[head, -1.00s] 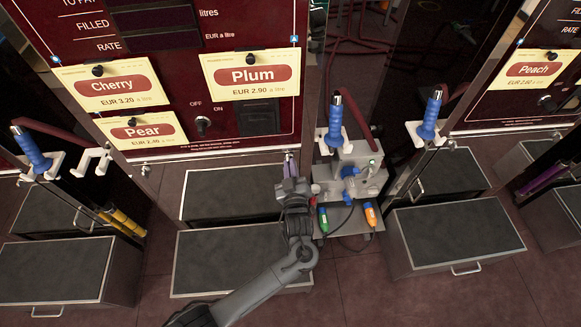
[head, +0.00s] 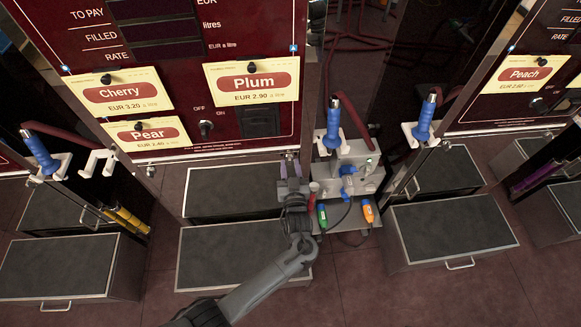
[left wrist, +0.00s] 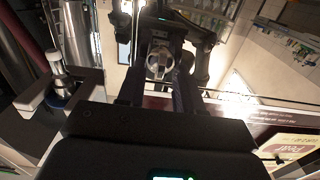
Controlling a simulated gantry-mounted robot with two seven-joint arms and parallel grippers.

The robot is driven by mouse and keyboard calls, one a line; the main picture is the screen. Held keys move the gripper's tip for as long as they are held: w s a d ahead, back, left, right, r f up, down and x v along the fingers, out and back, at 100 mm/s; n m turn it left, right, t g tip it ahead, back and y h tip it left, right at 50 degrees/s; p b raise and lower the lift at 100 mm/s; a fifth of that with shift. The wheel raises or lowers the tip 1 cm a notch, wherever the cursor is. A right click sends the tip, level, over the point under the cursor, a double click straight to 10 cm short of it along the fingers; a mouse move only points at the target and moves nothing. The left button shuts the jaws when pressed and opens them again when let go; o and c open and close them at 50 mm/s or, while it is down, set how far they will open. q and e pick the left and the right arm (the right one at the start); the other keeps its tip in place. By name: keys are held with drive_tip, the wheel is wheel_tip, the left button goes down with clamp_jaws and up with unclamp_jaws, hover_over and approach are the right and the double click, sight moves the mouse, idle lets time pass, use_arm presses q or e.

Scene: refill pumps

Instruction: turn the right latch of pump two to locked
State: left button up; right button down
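The pump panel (head: 215,125) with Cherry, Plum and Pear cards stands in front of me; I see no pump number on it. A small latch (head: 150,171) shows at its lower left edge. My left gripper (head: 290,160) is at the panel's lower right corner, fingers pointing at it, and hides the right latch in the head view. In the left wrist view, a silver round latch knob (left wrist: 158,63) lies ahead between the two dark fingers (left wrist: 160,88), which stand apart. I cannot tell whether they touch it. My right gripper is not in view.
Right of my left gripper is a grey metal unit (head: 357,165) with a blue valve, and green and orange connectors below. Blue-handled nozzles (head: 333,124) hang beside the panel. Dark-topped boxes (head: 240,252) stand on the floor below.

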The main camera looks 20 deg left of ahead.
use_arm(q)
drive_tip(key=shift+s, duration=0.1)
drive_tip(key=shift+s+d, duration=0.15)
drive_tip(key=shift+s, duration=0.05)
drive_tip(key=p+v, duration=0.2)
drive_tip(key=v, duration=0.4)
drive_tip(key=shift+s+d, duration=0.2)
drive_tip(key=shift+s, duration=0.2)
